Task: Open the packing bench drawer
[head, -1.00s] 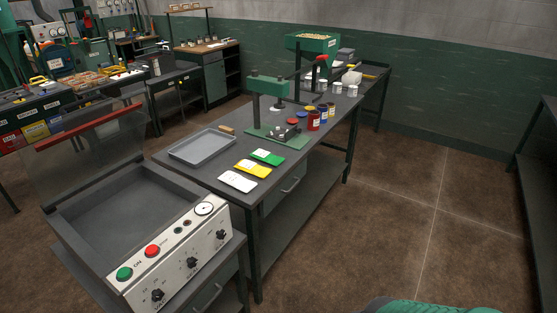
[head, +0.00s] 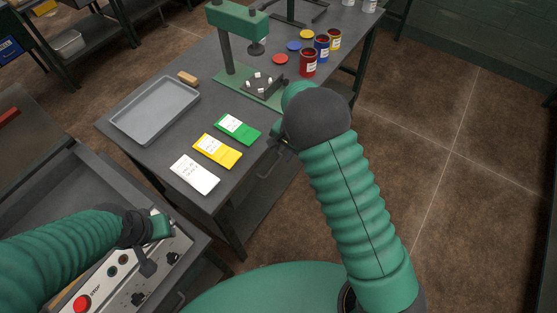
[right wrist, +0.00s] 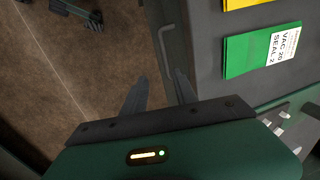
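The packing bench (head: 150,160) is a dark grey table with its drawer under the front edge, partly hidden by my right arm. The drawer's dark bar handle (head: 270,164) shows just below my right gripper (head: 274,141). In the right wrist view the handle (right wrist: 167,45) lies just beyond the fingertips of my right gripper (right wrist: 160,76). The drawer looks shut. My left gripper (head: 158,228) is over the sealer's control panel; its fingers are not clear.
White, yellow and green packets (head: 217,150) and a grey tray (head: 155,110) lie on the bench. A green press (head: 240,45) and several paint cans (head: 308,62) stand farther back. The sealer (head: 125,275) is at lower left. Open floor (head: 450,160) lies to the right.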

